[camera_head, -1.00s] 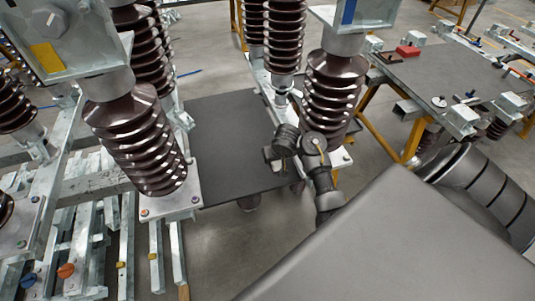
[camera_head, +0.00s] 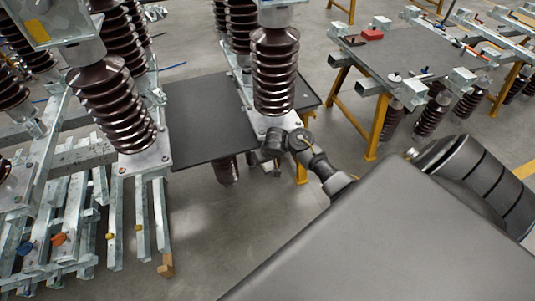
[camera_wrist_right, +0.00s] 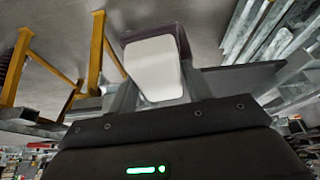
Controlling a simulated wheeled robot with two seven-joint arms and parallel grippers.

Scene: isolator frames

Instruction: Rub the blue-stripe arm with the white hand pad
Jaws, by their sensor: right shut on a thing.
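The white hand pad (camera_wrist_right: 154,66) has a pale rounded face and a dark back edge. In the right wrist view my right gripper (camera_wrist_right: 158,92) is shut on it, one finger on each side. In the head view my right arm (camera_head: 318,164) reaches in from the right, its end in front of the base of a brown ribbed insulator (camera_head: 275,72); the pad cannot be made out there. A metal fitting (camera_head: 283,14) tops this insulator, cut by the upper edge; no clear blue stripe shows now. My left gripper is not in view.
A left insulator (camera_head: 112,103) carries a fitting with a yellow mark (camera_head: 37,30). A dark tabletop (camera_head: 208,118) lies between the insulators. Galvanized beams (camera_head: 75,220) stand at lower left. A second workbench (camera_head: 420,52) is at upper right. Grey floor is open at bottom centre.

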